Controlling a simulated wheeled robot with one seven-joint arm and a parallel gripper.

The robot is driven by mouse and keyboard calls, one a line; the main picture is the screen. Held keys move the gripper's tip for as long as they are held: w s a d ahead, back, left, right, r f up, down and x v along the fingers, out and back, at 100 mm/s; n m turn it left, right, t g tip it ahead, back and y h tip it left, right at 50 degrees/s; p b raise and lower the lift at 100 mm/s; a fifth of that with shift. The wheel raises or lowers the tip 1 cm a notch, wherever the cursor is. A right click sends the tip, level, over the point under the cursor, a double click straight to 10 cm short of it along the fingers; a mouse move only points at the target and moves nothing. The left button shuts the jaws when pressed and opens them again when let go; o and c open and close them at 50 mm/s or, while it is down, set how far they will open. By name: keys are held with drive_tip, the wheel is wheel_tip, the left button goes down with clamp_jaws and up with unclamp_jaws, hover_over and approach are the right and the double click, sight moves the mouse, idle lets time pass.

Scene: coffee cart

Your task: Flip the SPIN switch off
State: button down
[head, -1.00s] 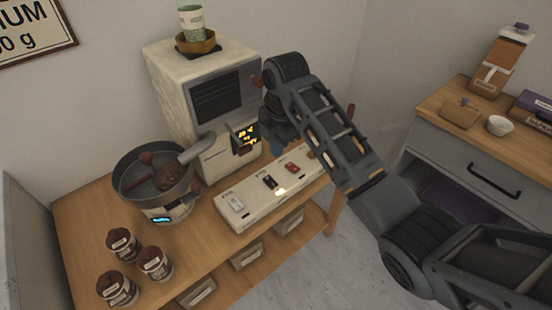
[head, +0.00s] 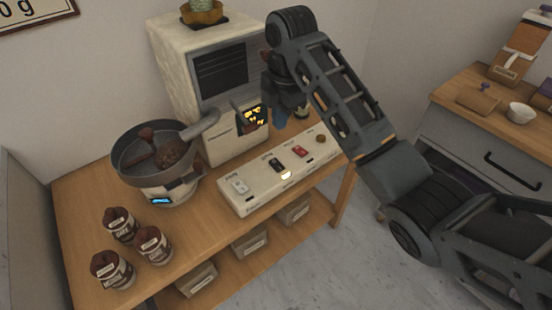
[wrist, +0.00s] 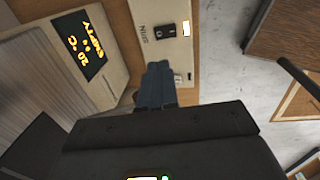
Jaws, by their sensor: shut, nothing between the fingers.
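The SPIN switch (head: 276,164) is a black rocker on a long cream control panel (head: 246,207). In the wrist view the switch (wrist: 165,32) shows beside its SPIN label. An indicator (head: 286,175) next to it glows and also shows bright in the wrist view (wrist: 187,28). My gripper (head: 281,122) is shut and empty, above and behind the panel in the head view. In the wrist view its blue fingertips (wrist: 158,67) appear just below the switch, apart from it in the picture; I cannot tell the exact height gap.
A white switch (head: 239,187), a red switch (head: 299,151) and a brown knob (head: 320,139) share the panel. The cream machine (head: 195,70) with a lit display (head: 254,116) stands behind. A round pan (head: 118,158) and several jars (head: 155,245) are at left.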

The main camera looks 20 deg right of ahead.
sight(274, 161)
idle(0.3)
drive_tip(key=f, duration=0.4)
drive_tip(key=w+f, duration=0.1)
drive_tip(key=f, duration=0.3)
drive_tip(key=f+p, duration=0.1)
drive_tip(key=f, duration=0.4)
drive_tip(key=shift+w+a, duration=0.25)
drive_tip(key=shift+w, duration=0.05)
drive_tip(key=shift+f, duration=0.4)
